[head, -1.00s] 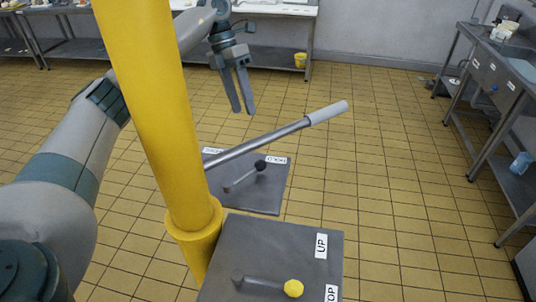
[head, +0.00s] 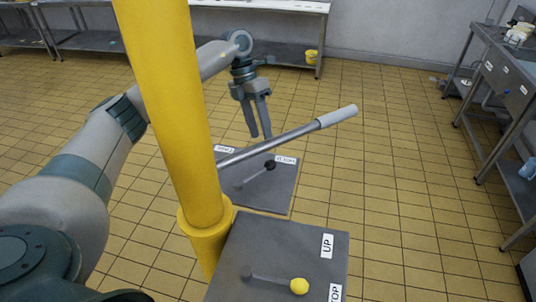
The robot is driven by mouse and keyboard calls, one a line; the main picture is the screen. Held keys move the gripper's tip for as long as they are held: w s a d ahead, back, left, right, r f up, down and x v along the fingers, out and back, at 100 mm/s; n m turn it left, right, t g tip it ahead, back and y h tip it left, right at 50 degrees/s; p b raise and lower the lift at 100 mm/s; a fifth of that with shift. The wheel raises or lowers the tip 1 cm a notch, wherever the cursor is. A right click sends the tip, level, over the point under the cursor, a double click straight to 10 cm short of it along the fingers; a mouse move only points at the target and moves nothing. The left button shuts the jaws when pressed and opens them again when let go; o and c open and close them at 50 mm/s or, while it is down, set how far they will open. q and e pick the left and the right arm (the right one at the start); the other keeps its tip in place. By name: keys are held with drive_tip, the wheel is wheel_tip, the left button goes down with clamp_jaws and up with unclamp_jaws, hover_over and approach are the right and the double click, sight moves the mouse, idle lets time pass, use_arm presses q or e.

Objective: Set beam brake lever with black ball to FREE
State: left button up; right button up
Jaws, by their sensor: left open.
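The beam brake lever with the black ball (head: 269,166) sits on a low grey plate behind the yellow post. Its short arm runs down-left from the ball to a pivot. Two white labels (head: 286,160) are on the plate's far edge; their text is too small to read surely. My left gripper (head: 261,136) is open and empty, pointing down, with its fingertips above and beyond the black ball in the picture. It appears apart from the lever. My right gripper is not in view.
A thick yellow post (head: 172,110) stands in front of my left arm. A long bar with a white grip (head: 337,116) slants across above the plate. A nearer grey box (head: 270,245) carries a yellow-ball lever (head: 299,286) and an UP label. Tiled floor lies free to the right.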

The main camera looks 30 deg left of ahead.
sight(269, 161)
use_arm(q)
drive_tip(key=p+x, duration=0.3)
drive_tip(key=x, duration=0.5)
drive_tip(key=shift+d+f, duration=0.1)
drive_tip(key=shift+f, duration=0.05)
drive_tip(key=shift+s+d+f+p, duration=0.1)
drive_tip(key=shift+d+f+p, duration=0.2)
drive_tip(key=shift+f, duration=0.4)
clamp_jaws()
